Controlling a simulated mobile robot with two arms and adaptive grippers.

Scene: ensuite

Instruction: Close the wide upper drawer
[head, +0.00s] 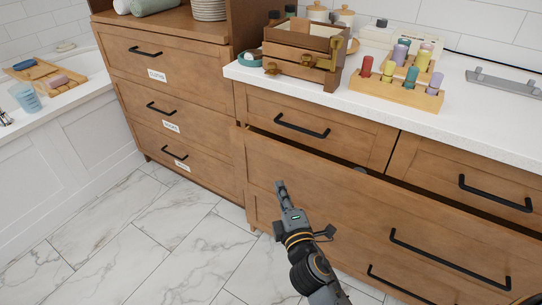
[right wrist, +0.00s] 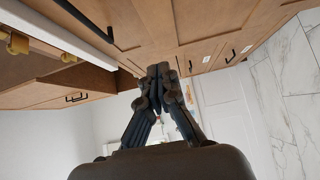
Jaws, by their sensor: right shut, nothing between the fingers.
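The wide upper drawer (head: 325,205) is the wooden front under two smaller drawers in the white-topped cabinet. It stands pulled out, with a dark gap along its top edge. Its long black handle (head: 450,262) is at the lower right in the head view. My right gripper (head: 281,186) is shut and empty, in front of the left part of this drawer front. I cannot tell whether it touches the wood. The right wrist view shows its closed fingertips (right wrist: 158,70) close to wooden fronts. My left gripper is not in view.
Above are two smaller drawers with black handles (head: 302,126) (head: 495,193). A lower black handle (head: 398,285) is partly seen. The counter (head: 480,115) holds a wooden crate (head: 303,60) and bottle rack (head: 395,93). A labelled drawer cabinet (head: 170,85) stands left. Marble floor (head: 140,245) is clear.

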